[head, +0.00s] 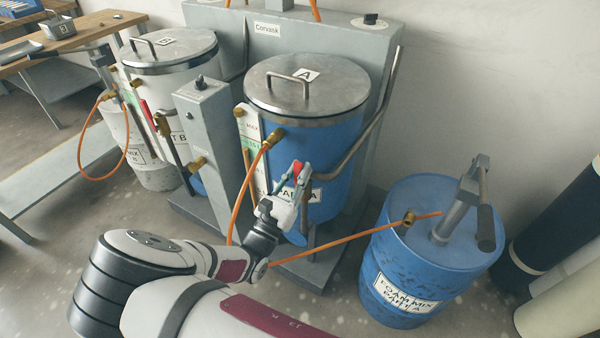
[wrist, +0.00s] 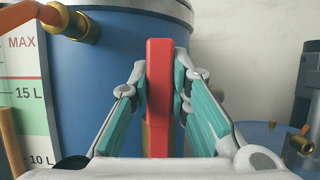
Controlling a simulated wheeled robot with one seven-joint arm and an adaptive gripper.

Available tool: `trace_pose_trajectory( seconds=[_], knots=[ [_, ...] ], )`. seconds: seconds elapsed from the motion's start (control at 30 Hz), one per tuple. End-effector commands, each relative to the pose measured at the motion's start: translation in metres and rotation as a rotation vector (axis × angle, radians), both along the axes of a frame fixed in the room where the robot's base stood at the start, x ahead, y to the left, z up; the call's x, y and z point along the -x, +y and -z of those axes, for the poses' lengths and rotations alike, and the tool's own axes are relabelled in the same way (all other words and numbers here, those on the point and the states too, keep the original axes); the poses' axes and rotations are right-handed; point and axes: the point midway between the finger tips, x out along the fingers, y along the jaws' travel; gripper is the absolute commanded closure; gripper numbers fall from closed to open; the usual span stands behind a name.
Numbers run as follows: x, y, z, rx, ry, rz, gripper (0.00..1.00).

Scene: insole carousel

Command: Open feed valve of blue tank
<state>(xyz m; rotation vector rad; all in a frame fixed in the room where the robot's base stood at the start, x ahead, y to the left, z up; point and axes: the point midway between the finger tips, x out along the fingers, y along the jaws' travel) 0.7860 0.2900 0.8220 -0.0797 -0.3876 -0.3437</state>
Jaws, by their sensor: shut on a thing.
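The blue tank (head: 340,128) with a steel lid and an "A" label stands on the machine's base in the head view. It also fills the middle of the wrist view (wrist: 100,70). The feed valve's red handle (wrist: 159,85) stands upright between my fingers in the wrist view. My gripper (wrist: 161,88) is shut on this handle, with a teal pad on each side. In the head view my gripper (head: 288,182) is at the tank's front, and only a bit of the red handle (head: 298,168) shows. The valve body below the handle is mostly hidden.
A white tank (head: 170,82) labelled B stands left, past a grey control post (head: 203,130). A blue drum (head: 430,255) with a pump stands at right. An orange hose (head: 340,240) runs low from the drum towards my arm. A sight gauge (wrist: 28,90) is beside the tank.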

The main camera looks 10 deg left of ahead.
Motion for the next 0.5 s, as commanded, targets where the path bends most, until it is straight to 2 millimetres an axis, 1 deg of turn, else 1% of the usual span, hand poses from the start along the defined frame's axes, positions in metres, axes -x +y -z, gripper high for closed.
trace_pose_trajectory(
  seconds=[0.03, 0.33, 0.37, 0.4, 0.43, 0.47, 0.5],
  knots=[
    [0.0013, 0.0027, 0.0027, 0.004, 0.008, -0.006, 1.00],
    [0.0010, 0.0034, 0.0030, 0.007, 0.009, -0.007, 1.00],
    [0.0010, 0.0034, 0.0030, 0.007, 0.009, -0.008, 0.81],
    [0.0011, 0.0035, 0.0029, 0.006, 0.009, -0.007, 0.72],
    [0.0010, 0.0033, 0.0028, 0.006, 0.009, -0.007, 0.65],
    [0.0009, 0.0032, 0.0026, 0.005, 0.008, -0.007, 0.62],
    [0.0008, 0.0029, 0.0023, 0.005, 0.007, -0.007, 0.62]
  ],
)
